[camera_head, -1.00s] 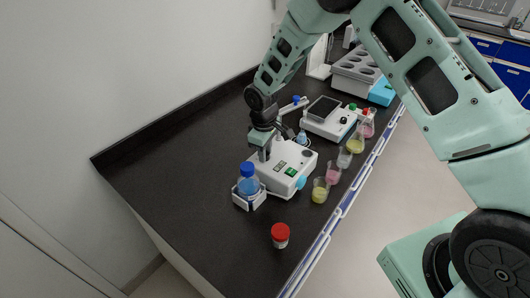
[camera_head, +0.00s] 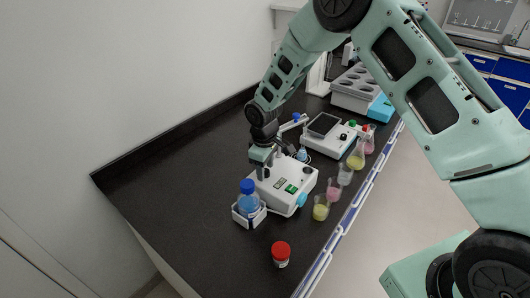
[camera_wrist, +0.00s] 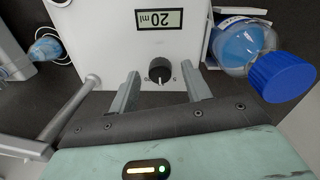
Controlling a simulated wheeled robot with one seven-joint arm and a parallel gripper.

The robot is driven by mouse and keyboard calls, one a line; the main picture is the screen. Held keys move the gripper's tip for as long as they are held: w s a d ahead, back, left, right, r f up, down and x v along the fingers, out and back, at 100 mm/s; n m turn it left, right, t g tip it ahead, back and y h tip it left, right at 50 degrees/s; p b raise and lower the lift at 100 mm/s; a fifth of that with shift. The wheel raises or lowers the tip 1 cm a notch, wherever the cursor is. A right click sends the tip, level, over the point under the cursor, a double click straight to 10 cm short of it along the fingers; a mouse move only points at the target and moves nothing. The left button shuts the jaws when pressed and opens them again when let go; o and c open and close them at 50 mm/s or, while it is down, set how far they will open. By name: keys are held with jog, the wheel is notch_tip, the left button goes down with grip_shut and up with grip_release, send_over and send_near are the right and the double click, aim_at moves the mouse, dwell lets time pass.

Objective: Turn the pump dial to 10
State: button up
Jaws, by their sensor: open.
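The pump is a white box (camera_head: 284,196) with a small display and a green switch, in the middle of the bench in the head view. In the wrist view its top (camera_wrist: 108,55) shows a display (camera_wrist: 158,19) reading 20 ml, upside down. Its black round dial (camera_wrist: 159,70) has a pale pointer mark toward the bottom of the picture. My gripper (camera_wrist: 161,78) is open, one finger on each side of the dial, with a visible gap on both sides. In the head view my gripper (camera_head: 267,169) is over the pump's back left part and the dial there is hidden.
A blue-capped bottle in a white holder (camera_head: 238,219) stands close to the pump; the bottle (camera_wrist: 248,45) is right of my fingers in the wrist view. A red-capped jar (camera_head: 281,256) stands in front. Several flasks and beakers line the bench's right edge. Bench left of the pump is clear.

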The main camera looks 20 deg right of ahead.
notch_tip(320, 180, up, 17)
jog(key=b, duration=0.4)
jog(key=shift+s+a, duration=0.3)
jog(key=shift+s, duration=0.05)
